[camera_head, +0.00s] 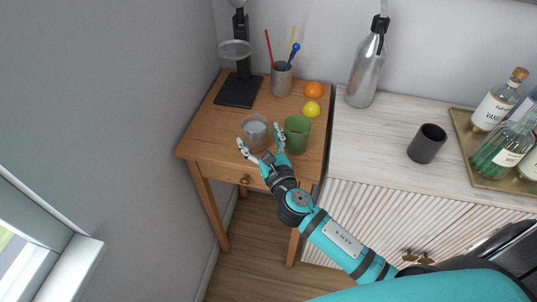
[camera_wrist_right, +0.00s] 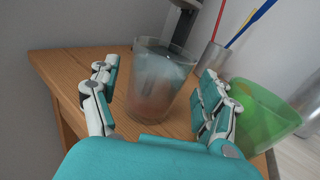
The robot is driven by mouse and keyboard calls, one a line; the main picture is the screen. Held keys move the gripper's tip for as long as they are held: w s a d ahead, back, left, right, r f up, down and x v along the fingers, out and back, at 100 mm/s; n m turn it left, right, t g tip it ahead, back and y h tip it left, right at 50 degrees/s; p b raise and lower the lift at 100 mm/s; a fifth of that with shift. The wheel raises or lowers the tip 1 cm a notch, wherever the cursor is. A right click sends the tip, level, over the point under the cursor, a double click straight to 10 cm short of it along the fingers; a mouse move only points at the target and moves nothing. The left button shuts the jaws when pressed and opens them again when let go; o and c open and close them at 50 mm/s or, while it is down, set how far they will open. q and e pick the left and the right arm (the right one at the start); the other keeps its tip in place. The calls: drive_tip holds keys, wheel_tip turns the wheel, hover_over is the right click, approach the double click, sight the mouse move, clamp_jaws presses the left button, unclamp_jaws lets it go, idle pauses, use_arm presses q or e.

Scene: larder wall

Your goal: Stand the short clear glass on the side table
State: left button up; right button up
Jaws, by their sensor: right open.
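The short clear glass (camera_head: 255,130) stands upright on the wooden side table (camera_head: 207,128), near its front edge. In the right wrist view the glass (camera_wrist_right: 155,85) is between the two fingers of my right gripper (camera_wrist_right: 155,105), with a gap visible on the left. My right gripper (camera_head: 262,145) is open around the near side of the glass and does not hold it. A green cup (camera_head: 297,133) stands just right of the gripper; it also shows in the wrist view (camera_wrist_right: 255,115), close to the right finger. My left gripper is not in view.
On the side table are a black stand (camera_head: 239,88) with a clear dish, a grey cup of sticks (camera_head: 281,78), an orange (camera_head: 314,89) and a lemon (camera_head: 311,109). A white cabinet (camera_head: 385,135) on the right holds a steel bottle (camera_head: 366,70), dark cup (camera_head: 427,143) and bottle tray (camera_head: 463,122).

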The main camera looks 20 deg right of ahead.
drive_tip(key=s+b, duration=0.1)
drive_tip(key=s, duration=0.7)
drive_tip(key=shift+s, duration=0.35)
